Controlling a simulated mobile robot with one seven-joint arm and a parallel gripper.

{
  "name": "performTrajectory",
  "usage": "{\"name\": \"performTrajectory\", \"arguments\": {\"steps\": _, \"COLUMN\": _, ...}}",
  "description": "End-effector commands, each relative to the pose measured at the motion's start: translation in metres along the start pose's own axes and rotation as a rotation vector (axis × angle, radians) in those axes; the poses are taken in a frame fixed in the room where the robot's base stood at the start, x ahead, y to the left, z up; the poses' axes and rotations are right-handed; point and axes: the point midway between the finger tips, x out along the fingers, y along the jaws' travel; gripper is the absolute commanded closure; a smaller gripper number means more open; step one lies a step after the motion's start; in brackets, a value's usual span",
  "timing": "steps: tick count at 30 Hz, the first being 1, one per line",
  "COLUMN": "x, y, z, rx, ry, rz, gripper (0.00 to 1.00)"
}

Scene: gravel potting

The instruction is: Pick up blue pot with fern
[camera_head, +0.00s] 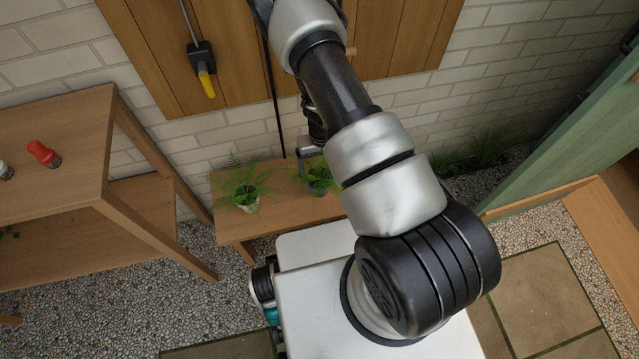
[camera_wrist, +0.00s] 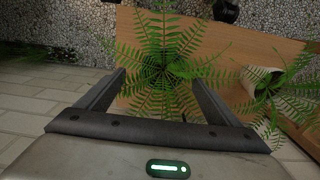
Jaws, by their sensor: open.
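The blue pot with fern (camera_head: 318,187) stands on a low wooden bench, partly hidden by my arm in the head view. In the wrist view its green fern (camera_wrist: 165,52) spreads below and between my fingers; the leaves hide most of the pot. My gripper (camera_wrist: 160,78) is open, with one finger on each side of the fern's middle. Some fronds overlap the fingers, and I cannot tell whether the fingers touch the pot. In the head view my gripper (camera_head: 309,151) is just above the fern, partly hidden by my arm.
A white pot with a fern (camera_head: 246,201) stands to the left on the same bench (camera_head: 284,211); it also shows in the wrist view (camera_wrist: 259,82). A brick wall (camera_head: 412,101) is behind. A wooden table (camera_head: 60,130) with a red-topped bottle (camera_head: 42,152) stands at left.

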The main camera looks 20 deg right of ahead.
Motion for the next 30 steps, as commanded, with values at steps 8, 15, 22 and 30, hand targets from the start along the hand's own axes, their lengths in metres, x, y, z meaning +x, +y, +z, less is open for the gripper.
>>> {"name": "performTrajectory", "arguments": {"steps": 8, "x": 0.022, "y": -0.002, "z": 0.000, "rx": -0.002, "ry": 0.000, "rz": 0.000, "gripper": 0.14}}
{"name": "performTrajectory", "arguments": {"steps": 15, "x": 0.058, "y": -0.007, "z": 0.000, "rx": -0.001, "ry": -0.001, "rz": 0.001, "gripper": 0.14}}
{"name": "performTrajectory", "arguments": {"steps": 22, "x": 0.066, "y": -0.007, "z": -0.001, "rx": -0.001, "ry": 0.000, "rz": 0.000, "gripper": 0.14}}
{"name": "performTrajectory", "arguments": {"steps": 30, "x": 0.065, "y": -0.007, "z": -0.001, "rx": -0.001, "ry": 0.000, "rz": 0.000, "gripper": 0.39}}
